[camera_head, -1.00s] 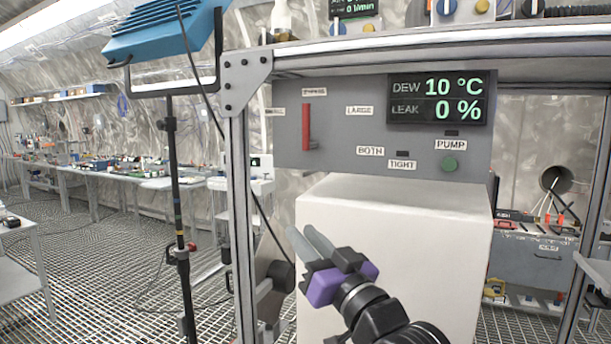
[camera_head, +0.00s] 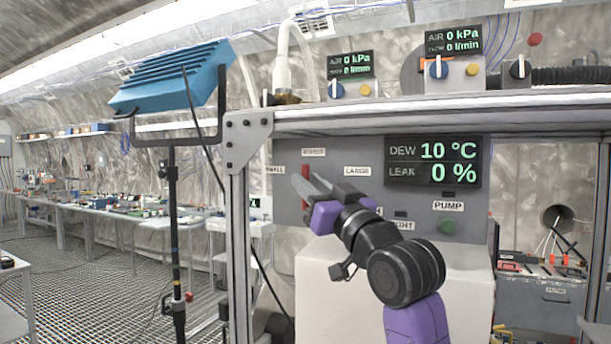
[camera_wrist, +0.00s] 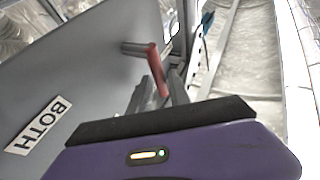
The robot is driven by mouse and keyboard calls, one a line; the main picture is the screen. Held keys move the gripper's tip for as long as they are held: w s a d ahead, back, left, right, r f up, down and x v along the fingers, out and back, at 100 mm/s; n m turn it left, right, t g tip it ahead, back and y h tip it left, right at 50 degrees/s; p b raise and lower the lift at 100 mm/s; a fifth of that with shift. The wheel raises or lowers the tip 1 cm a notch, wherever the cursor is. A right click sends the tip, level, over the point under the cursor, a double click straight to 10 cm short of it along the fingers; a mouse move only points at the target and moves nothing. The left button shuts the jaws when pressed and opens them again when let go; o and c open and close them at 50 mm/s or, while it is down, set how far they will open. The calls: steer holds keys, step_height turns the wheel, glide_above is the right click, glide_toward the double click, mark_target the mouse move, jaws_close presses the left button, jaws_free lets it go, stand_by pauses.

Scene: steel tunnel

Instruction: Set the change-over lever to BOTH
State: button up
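The red change-over lever (camera_head: 305,173) stands upright on the grey panel (camera_head: 400,150), below the BYPASS label (camera_head: 313,152).
A display (camera_head: 433,161) reads DEW 10 °C and LEAK 0 %. A green PUMP button (camera_head: 448,226) is at the panel's right. A shelf edge (camera_head: 420,113) runs above the panel. A post (camera_head: 237,240) and a blue lamp (camera_head: 172,76) on a stand are at left.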

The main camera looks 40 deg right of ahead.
steer(key=shift+x, duration=0.8)
jaws_close()
stand_by(0.9)
